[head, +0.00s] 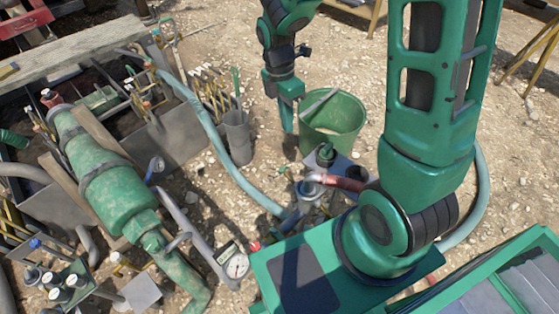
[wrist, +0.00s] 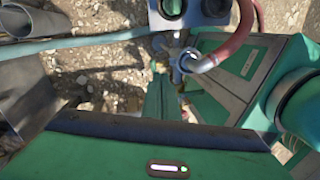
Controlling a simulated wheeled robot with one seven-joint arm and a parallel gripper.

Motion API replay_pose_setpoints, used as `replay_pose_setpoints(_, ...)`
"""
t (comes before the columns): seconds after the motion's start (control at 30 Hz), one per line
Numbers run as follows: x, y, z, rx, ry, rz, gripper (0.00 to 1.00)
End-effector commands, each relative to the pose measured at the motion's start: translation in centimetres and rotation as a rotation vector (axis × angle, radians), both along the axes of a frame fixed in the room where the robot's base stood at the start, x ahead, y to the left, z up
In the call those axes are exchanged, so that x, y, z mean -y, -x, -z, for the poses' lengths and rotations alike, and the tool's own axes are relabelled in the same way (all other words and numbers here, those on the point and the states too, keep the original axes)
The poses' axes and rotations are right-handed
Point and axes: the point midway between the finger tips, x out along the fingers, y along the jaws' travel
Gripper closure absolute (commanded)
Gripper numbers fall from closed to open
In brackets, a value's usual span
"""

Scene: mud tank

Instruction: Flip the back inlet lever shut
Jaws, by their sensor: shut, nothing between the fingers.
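My gripper (head: 287,127) is shut and empty. It points down above the gravel, just left of the green bucket (head: 335,120) in the head view. A metal pipe fitting (head: 308,190) with a red hose stands lower in that view, close to my base. The fitting also shows near the top middle of the wrist view (wrist: 182,62), apart from my gripper. A lever on it cannot be told apart clearly. A blue handle (head: 155,168) sits beside the green pump (head: 118,195) at the left. I cannot tell which part is the back inlet lever.
A grey box with a dark green cap (head: 326,153) stands between the bucket and the fitting. A light blue hose (head: 215,140) crosses the gravel. A grey cup (head: 237,138) holds tools. Open gravel (head: 345,55) lies behind the bucket.

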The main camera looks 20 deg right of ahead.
Motion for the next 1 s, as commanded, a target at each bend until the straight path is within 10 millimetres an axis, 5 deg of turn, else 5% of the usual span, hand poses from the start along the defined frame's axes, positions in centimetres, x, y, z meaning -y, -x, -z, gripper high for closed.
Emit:
replay_pose_setpoints(0.2,-2.8,-0.9,2.3,-0.027,-0.042,-0.213,1.0)
replay_pose_setpoints(0.67,-2.9,-0.9,2.8,-0.029,-0.046,-0.231,1.0)
replay_pose_setpoints(1.0,-2.5,0.0,7.9,-0.034,-0.047,-0.229,1.0)
